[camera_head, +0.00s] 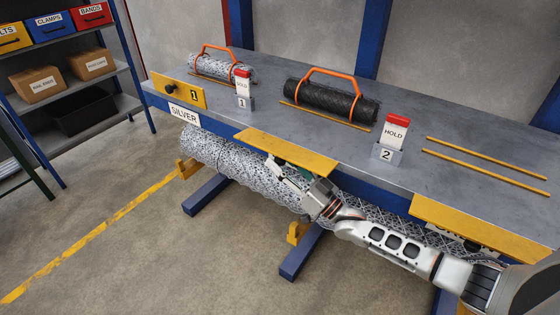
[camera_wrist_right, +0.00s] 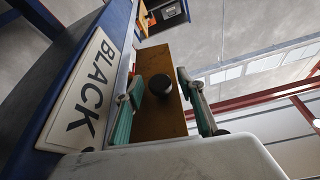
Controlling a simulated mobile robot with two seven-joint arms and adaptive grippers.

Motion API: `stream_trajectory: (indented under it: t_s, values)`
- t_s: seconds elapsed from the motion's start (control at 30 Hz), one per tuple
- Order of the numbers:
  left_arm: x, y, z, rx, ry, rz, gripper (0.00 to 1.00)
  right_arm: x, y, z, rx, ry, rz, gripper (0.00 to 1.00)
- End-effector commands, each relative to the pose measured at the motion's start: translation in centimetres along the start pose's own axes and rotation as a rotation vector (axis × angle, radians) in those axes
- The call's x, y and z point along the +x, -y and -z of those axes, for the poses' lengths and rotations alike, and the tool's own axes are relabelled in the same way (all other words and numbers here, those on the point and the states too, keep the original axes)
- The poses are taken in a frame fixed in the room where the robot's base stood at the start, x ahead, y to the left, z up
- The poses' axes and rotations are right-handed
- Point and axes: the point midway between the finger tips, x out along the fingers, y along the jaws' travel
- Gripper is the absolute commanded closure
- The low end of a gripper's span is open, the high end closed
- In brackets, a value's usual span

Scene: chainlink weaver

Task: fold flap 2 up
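Flap 2 (camera_head: 287,150) is a yellow plate at the bench's front edge, in the middle of the head view; it looks to lie out flat from the edge. My right gripper (camera_head: 280,170) is below its front edge, fingers partly hidden by the flap. In the right wrist view, the open fingers of my right gripper (camera_wrist_right: 159,80) are on either side of a black knob (camera_wrist_right: 162,85) on the brown-yellow flap (camera_wrist_right: 160,54), with gaps showing on both sides. My left gripper is out of view.
Flap 1 (camera_head: 183,92) stands raised beside the SILVER label (camera_head: 184,115). Another yellow flap (camera_head: 475,222) lies at the right. A BLACK label (camera_wrist_right: 83,90) is beside the gripper.

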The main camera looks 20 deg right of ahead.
Motion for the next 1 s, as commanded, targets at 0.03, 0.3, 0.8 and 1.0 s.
stream_trajectory:
  t_s: [0.03, 0.3, 0.8, 1.0]
  values:
    - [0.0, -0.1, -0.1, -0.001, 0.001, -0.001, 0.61, 0.3, 0.0, 0.0, 0.000, 0.000, 0.000, 0.61]
    - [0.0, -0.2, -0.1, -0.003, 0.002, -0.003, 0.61, 0.7, 0.0, -0.1, 0.001, 0.002, 0.000, 0.61]
    - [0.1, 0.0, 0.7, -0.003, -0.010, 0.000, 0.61, 0.7, 0.1, 0.1, 0.013, 0.001, -0.005, 1.00]
    - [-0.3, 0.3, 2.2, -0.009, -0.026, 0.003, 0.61, 1.1, 0.4, 0.9, 0.077, -0.002, -0.031, 1.00]
